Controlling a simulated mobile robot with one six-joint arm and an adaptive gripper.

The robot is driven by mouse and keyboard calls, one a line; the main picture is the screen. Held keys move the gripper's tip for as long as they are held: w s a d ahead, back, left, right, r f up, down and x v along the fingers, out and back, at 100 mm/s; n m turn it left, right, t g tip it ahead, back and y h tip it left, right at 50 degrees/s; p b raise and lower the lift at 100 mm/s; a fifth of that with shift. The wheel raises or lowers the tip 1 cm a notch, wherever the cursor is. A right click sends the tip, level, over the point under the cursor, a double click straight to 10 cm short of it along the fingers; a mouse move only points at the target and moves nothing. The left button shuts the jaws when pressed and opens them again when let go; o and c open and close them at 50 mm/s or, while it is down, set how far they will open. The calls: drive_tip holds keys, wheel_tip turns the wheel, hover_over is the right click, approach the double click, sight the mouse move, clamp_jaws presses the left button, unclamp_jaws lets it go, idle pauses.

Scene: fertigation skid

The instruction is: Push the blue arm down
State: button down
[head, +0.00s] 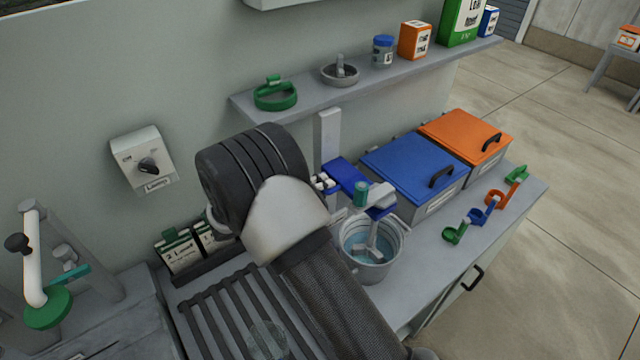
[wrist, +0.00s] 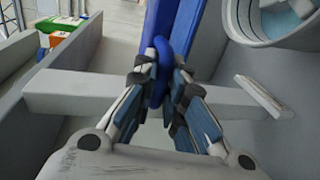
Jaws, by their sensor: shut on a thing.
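The blue arm (head: 345,173) reaches out from a grey upright post (head: 328,140) and carries a teal cylinder (head: 361,194) and a grey paddle over a bucket. The paddle's lower end is inside the bucket (head: 388,268). My gripper (head: 322,183) is at the left side of the blue arm, mostly hidden behind my wrist in the head view. In the wrist view my gripper (wrist: 166,85) has its fingers closed around a narrow blue part of the blue arm (wrist: 161,60). The bucket (wrist: 235,20) shows at the top right there.
A blue-lidded bin (head: 405,165) and an orange-lidded bin (head: 465,135) stand to the right. A shelf (head: 310,115) with jars and boxes runs above. Several coloured hooks (head: 485,210) stand near the counter's right edge. A slatted rack (head: 225,310) lies at the lower left.

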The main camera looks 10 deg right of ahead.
drive_tip(key=f+b, duration=0.2)
drive_tip(key=f, duration=0.2)
drive_tip(key=shift+s+f, duration=0.2)
drive_tip(key=c, duration=1.7)
unclamp_jaws()
drive_tip(key=shift+w, duration=0.1)
drive_tip(key=shift+r, duration=0.2)
